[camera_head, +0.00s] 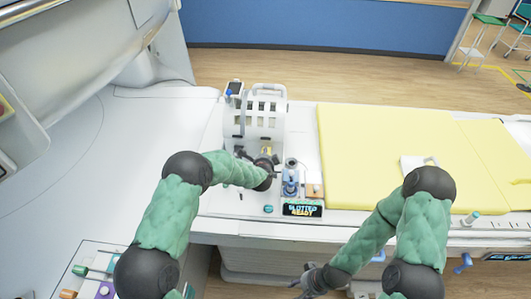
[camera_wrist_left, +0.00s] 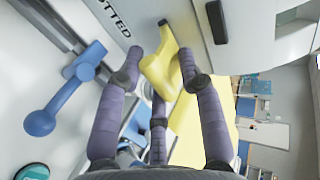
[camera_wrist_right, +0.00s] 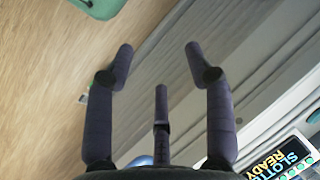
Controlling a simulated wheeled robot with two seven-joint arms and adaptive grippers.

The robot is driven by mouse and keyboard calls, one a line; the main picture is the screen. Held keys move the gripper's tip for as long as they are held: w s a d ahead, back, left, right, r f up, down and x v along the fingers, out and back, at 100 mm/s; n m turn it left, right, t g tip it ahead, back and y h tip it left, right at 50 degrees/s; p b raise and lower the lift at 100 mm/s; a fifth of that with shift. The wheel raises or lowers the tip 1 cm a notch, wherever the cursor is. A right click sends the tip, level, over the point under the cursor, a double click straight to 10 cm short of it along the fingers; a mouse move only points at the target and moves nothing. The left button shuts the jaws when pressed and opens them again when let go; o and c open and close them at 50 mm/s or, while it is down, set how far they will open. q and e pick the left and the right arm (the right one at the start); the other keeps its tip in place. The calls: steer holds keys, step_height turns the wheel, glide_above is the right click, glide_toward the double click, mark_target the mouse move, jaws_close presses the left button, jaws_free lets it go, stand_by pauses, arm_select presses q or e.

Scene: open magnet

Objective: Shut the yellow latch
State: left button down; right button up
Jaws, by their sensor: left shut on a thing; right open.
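The yellow latch (camera_wrist_left: 160,68) shows large in the left wrist view, between the fingers of my left gripper (camera_wrist_left: 160,75), which is shut on it. In the head view only a small bit of the yellow latch (camera_head: 266,150) shows at the foot of the white slotted housing; my left gripper (camera_head: 262,165) hides the rest. I cannot tell the latch's exact angle. My right gripper (camera_head: 306,284) is open and empty, low in front of the bench edge. In the right wrist view its fingers (camera_wrist_right: 155,60) are spread with nothing between them.
A blue lever (camera_wrist_left: 68,88) with a round end is beside the latch in the left wrist view. A blue-and-grey fixture (camera_head: 290,182) and a "SLOTTED READY" display (camera_head: 302,210) stand right of my left gripper. A yellow pad (camera_head: 385,135) covers the bench to the right.

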steer(key=shift+r+p, duration=0.35)
steer(key=shift+r, duration=0.15)
